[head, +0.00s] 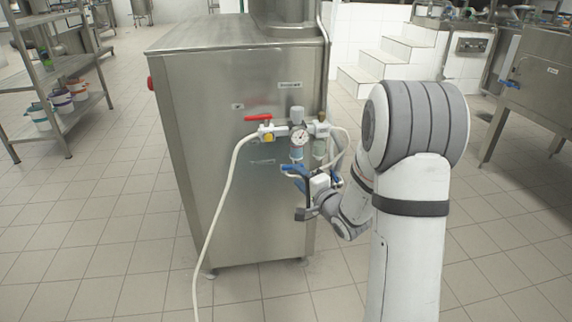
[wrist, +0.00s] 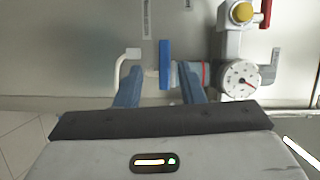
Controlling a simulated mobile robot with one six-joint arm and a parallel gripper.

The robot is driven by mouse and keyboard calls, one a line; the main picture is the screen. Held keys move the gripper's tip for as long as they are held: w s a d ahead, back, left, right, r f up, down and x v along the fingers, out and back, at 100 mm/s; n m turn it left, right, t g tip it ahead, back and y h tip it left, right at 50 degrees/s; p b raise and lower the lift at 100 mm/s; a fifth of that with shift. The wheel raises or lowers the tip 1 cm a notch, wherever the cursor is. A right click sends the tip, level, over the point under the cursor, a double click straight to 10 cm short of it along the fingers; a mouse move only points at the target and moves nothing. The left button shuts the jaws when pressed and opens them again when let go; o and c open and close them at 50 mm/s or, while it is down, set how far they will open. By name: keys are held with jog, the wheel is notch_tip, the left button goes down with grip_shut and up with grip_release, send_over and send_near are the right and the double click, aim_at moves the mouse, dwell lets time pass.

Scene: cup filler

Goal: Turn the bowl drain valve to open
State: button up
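A blue valve lever (wrist: 165,62) is on the pipework below the pressure gauge on the steel cabinet. Which valve is the bowl drain valve cannot be read from any label. My gripper (wrist: 159,74) is open in the wrist view, with one blue finger on each side of the blue lever. A gap shows between the lever and both fingers in that view. In the head view my gripper (head: 306,192) is low at the cabinet's front face, under the gauge. The blue lever and the blue fingers are hard to tell apart there.
A red-handled valve (head: 257,117) with a yellow button and a white pressure gauge (head: 300,136) sit close by. A pale hose (head: 226,195) hangs to the floor. The steel cabinet (head: 225,200) backs this pipework. The tiled floor to the left is clear up to a shelf rack (head: 65,75).

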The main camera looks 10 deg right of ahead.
aim_at(290, 168)
jog(key=shift+a, duration=0.1)
jog(key=shift+w+a+y, duration=0.15)
jog(key=shift+w+y, duration=0.15)
jog(key=shift+y, duration=0.1)
jog(key=b+x, duration=0.2)
jog(key=x, duration=0.4)
jog(key=shift+r+b, duration=0.1)
jog(key=shift+b, duration=0.25)
jog(key=shift+w+a+r, duration=0.1)
jog(key=shift+w+a, duration=0.1)
jog(key=shift+w, duration=0.35)
grip_shut()
